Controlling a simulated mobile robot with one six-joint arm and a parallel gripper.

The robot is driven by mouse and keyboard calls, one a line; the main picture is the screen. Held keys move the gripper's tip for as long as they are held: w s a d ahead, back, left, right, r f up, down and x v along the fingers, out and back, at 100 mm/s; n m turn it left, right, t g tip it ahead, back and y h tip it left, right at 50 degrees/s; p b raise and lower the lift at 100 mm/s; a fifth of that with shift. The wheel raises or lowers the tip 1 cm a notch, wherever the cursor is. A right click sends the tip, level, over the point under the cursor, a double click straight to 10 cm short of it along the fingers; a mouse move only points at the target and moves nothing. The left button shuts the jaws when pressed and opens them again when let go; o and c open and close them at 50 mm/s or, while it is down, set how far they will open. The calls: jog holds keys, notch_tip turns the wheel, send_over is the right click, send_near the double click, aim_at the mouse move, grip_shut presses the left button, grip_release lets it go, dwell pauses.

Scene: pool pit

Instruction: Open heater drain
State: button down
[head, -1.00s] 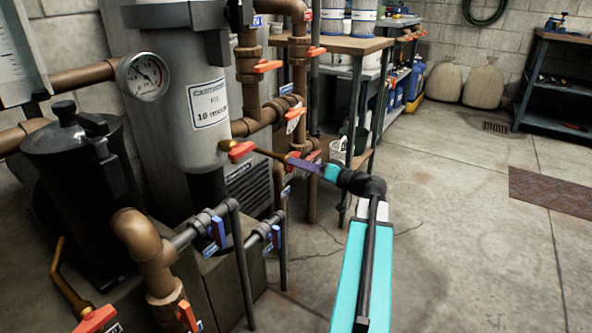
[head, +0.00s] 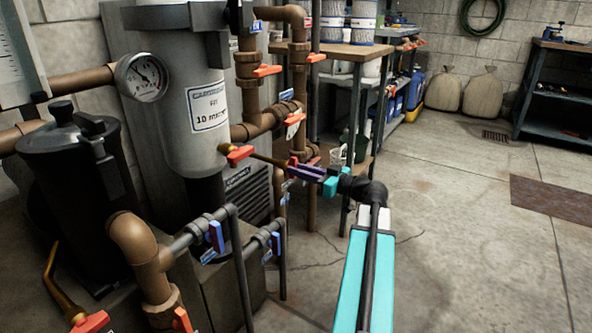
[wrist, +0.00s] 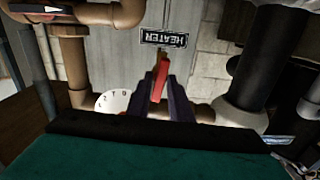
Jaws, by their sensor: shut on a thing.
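A red lever handle (wrist: 161,76) stands between the purple fingers of my gripper (wrist: 160,88) in the wrist view. My gripper is shut on it. A dark tag reading HEATER (wrist: 164,38), upside down, hangs just beyond the handle. In the head view my gripper (head: 303,170) reaches in from the right among brown pipes, beside the grey filter tank (head: 185,110). There the fingers largely hide the held handle, and I cannot read a heater tag.
Another orange-red handle (head: 240,154) sits on the tank's drain pipe, close left of my gripper. Blue-handled valves (head: 215,236) stand below. A workbench (head: 350,48) is behind. The concrete floor (head: 460,240) at right is mostly clear.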

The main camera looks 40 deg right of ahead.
jog(key=shift+n, duration=0.6)
jog(key=c, duration=1.7)
grip_release()
jog(key=shift+s, duration=0.1)
jog(key=v, duration=0.6)
jog(key=shift+s, duration=0.4)
jog(key=shift+r, duration=0.15)
